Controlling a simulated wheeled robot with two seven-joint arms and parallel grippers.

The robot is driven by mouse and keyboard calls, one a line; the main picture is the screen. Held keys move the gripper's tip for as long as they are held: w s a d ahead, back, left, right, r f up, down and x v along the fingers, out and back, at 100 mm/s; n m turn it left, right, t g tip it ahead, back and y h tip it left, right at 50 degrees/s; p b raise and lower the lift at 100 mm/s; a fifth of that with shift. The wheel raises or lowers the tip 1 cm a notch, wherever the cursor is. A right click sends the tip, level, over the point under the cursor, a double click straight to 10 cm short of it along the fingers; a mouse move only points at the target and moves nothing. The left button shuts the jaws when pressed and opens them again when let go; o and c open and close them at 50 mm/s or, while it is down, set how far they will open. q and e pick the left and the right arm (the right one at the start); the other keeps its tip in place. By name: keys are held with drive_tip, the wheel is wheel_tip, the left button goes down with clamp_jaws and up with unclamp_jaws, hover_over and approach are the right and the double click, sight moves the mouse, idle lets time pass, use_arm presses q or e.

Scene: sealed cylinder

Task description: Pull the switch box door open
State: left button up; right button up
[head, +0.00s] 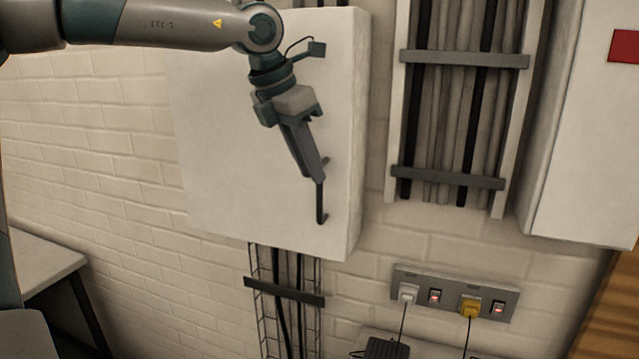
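The switch box (225,170) is a pale box on the brick wall, and its door lies flush with no visible gap. A dark bar handle (321,204) stands upright near the right edge of its front. My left gripper (314,175) comes down from above and its fingertips overlap the upper part of the handle. The fingers show as one narrow dark shape, so I cannot tell whether they are apart or closed on the bar. My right gripper is not in view.
A cable tray (435,120) with vertical cables runs right of the box. A second white cabinet (578,140) stands further right. A socket strip (455,293) with plugs is below. A table (45,262) is at the lower left. The wall left of the box is bare.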

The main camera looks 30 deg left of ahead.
use_arm(q)
drive_tip(key=p, duration=0.2)
hover_over(320, 217)
drive_tip(key=f, duration=0.5)
drive_tip(key=shift+w+a+f, duration=0.2)
drive_tip(key=shift+w+f, duration=0.05)
drive_tip(key=shift+f, duration=0.05)
drive_tip(key=shift+c, duration=0.6)
clamp_jaws()
